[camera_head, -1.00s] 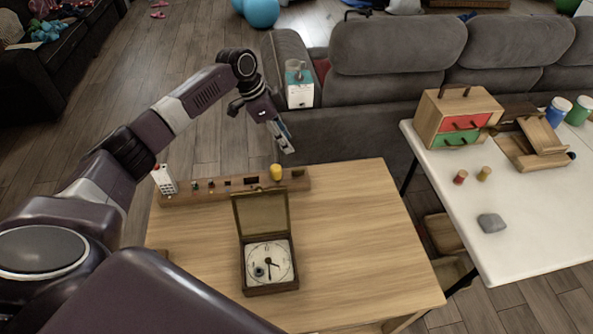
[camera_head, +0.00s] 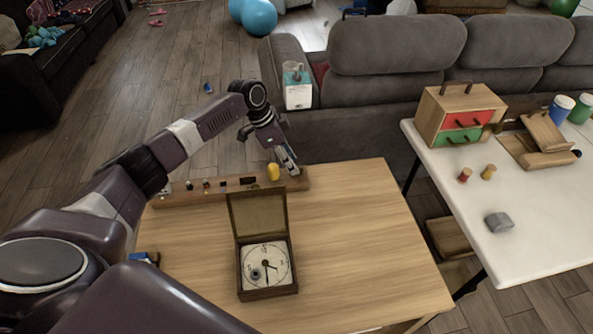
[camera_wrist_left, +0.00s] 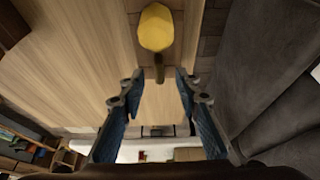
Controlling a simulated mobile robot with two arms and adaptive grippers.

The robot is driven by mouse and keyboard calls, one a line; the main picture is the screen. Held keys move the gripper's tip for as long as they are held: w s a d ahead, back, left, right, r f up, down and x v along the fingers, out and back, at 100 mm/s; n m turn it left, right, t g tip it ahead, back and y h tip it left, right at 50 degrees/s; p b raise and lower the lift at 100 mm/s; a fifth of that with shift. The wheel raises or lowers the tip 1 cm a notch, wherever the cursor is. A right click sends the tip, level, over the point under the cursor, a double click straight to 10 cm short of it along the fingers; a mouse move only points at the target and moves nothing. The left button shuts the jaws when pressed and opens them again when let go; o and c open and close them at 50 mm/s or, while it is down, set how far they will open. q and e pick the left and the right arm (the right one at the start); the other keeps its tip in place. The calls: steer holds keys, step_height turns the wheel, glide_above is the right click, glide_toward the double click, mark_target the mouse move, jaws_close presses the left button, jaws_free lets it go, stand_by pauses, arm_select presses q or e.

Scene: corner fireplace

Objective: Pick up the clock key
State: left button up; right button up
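A wooden rail (camera_head: 212,193) lies along the table's far edge with several small pieces on it. A yellow piece (camera_head: 273,172) stands near its right end and also shows in the left wrist view (camera_wrist_left: 155,27). A small brass-brown piece (camera_wrist_left: 159,68) beside the yellow one may be the clock key; I cannot be sure. My left gripper (camera_head: 288,161) is low over the rail's right end, just right of the yellow piece. In the left wrist view it is open (camera_wrist_left: 158,88) and empty, with the brass-brown piece just beyond the fingertips. My right gripper is out of view.
An open clock box (camera_head: 268,293) stands mid-table, lid raised. The wooden table (camera_head: 350,240) is clear to its right. A grey sofa (camera_head: 390,65) stands close behind. A white table (camera_head: 540,240) on the right holds a drawer box (camera_head: 455,105) and a grey stone (camera_head: 498,222).

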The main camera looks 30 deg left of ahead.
arm_select(q)
steer(key=shift+x, duration=1.4)
steer(key=shift+c, duration=0.5)
jaws_close()
steer(key=shift+r, duration=0.1)
